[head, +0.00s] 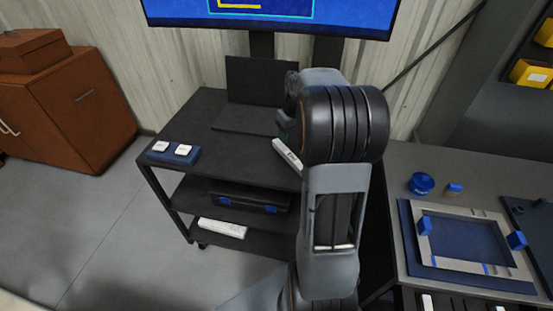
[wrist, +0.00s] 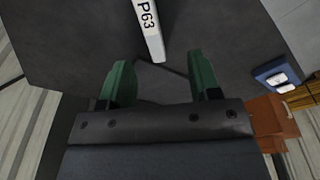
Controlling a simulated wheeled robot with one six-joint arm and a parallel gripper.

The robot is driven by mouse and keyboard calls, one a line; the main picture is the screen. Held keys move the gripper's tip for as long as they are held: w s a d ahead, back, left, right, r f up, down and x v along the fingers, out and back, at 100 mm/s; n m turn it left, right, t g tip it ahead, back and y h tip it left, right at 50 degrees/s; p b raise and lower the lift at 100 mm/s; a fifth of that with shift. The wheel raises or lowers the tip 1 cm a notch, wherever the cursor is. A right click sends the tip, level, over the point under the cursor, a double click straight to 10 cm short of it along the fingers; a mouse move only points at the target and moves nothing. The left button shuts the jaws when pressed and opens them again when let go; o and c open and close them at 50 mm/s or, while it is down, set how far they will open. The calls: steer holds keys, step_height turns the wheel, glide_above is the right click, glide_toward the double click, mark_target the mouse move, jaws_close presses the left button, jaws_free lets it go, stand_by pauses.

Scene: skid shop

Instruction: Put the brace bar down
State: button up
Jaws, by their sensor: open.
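The brace bar (head: 287,154) is a white bar on the dark top of the cart (head: 225,148), near its right side and partly hidden by my arm in the head view. In the wrist view the bar (wrist: 148,28) shows the marking "P63", and its near end lies just beyond the gap between my fingertips. My gripper (wrist: 162,72) is open, with two green fingers apart and nothing between them. In the head view my arm hides most of the gripper.
A blue block with two white pieces (head: 173,152) sits at the cart's left corner. A black laptop-like panel (head: 262,82) stands at the cart's back. A grey bench (head: 395,168) with a blue-and-white frame (head: 470,266) is on the right. The cart's middle top is clear.

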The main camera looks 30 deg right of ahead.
steer(key=s+a+r+t, duration=0.1)
steer(key=s+a+r, duration=0.1)
steer(key=s+a, duration=0.6)
steer(key=s+a+r+t, duration=0.1)
steer(key=s+a+r, duration=0.1)
steer(key=s+a, duration=0.6)
steer(key=a, duration=0.5)
steer(key=shift+r+t, duration=0.3)
steer(key=shift+t, duration=0.1)
